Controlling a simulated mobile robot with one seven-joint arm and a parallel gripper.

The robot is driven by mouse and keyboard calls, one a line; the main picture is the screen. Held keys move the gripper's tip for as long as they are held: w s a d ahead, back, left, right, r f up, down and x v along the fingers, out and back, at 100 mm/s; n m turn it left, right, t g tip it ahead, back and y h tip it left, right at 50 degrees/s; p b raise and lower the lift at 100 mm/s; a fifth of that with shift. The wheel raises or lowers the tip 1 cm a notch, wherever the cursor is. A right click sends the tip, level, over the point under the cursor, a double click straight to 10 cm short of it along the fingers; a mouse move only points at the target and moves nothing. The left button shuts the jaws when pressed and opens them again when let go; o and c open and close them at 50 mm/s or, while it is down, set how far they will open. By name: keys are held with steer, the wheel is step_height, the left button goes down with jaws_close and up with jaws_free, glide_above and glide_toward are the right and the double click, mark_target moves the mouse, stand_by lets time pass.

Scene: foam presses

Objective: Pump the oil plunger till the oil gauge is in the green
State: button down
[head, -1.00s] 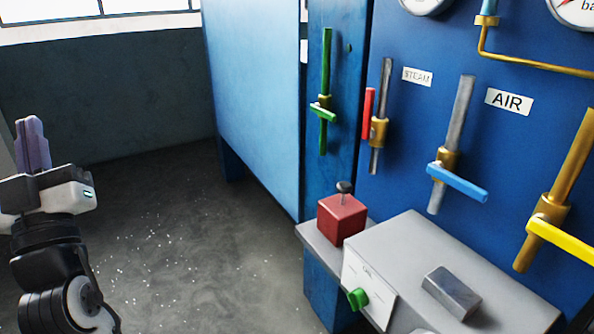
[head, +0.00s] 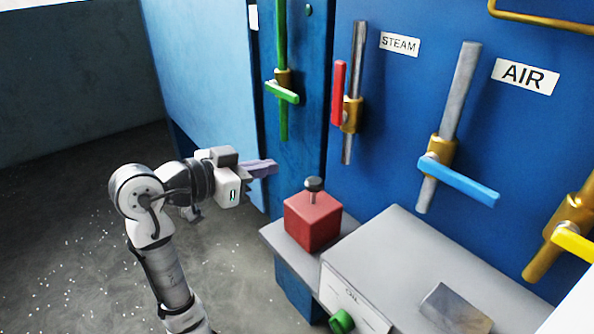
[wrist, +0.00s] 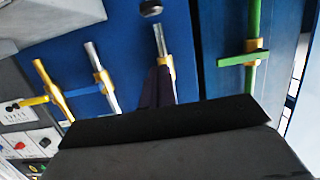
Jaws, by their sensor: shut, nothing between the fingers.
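The oil plunger is a red box (head: 312,222) with a dark round knob (head: 314,184) on a short metal rod. It stands on the grey ledge left of the console. My gripper (head: 272,166) has purple fingers, shut and empty. In the head view they point right, a little left of the knob and slightly higher in the picture, apart from it. In the wrist view the shut fingers (wrist: 158,85) show against the blue wall, and a dark knob, seemingly the plunger's, shows at the top edge. No oil gauge is in view.
The grey console (head: 420,265) has a green knob (head: 341,321) and a metal block (head: 456,308). Valve levers hang on the blue wall behind: green (head: 282,92), red (head: 339,93), blue (head: 458,180) and yellow (head: 573,243). Open floor lies to the left.

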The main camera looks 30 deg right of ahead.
steer(key=shift+s, duration=0.1)
steer(key=p, duration=0.3)
glide_above(305, 208)
step_height(305, 208, down, 4)
steer(key=shift+f, duration=1.2)
step_height(305, 208, down, 5)
steer(key=b, duration=0.3)
steer(key=shift+r, duration=0.1)
